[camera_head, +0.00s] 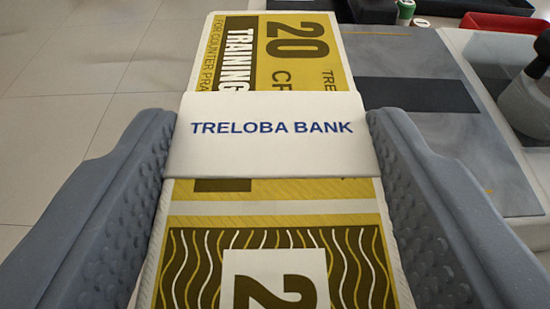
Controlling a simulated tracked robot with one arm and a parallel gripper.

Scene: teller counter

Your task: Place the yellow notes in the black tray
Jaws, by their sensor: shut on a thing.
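The yellow notes (345,75) are a bundle with a white paper band (270,155) marked TRELOBA BANK. My gripper (272,125) is shut on the bundle, with one finger against each long side near the band. The bundle points away from me, its far end above the floor and beside the counter.
A grey counter mat (400,55) with a dark stripe lies to the right. A grey object (528,105) with a black top stands at the right edge. A red tray (503,23) and a small green item (405,10) sit farther back. Tiled floor (60,90) shows at left.

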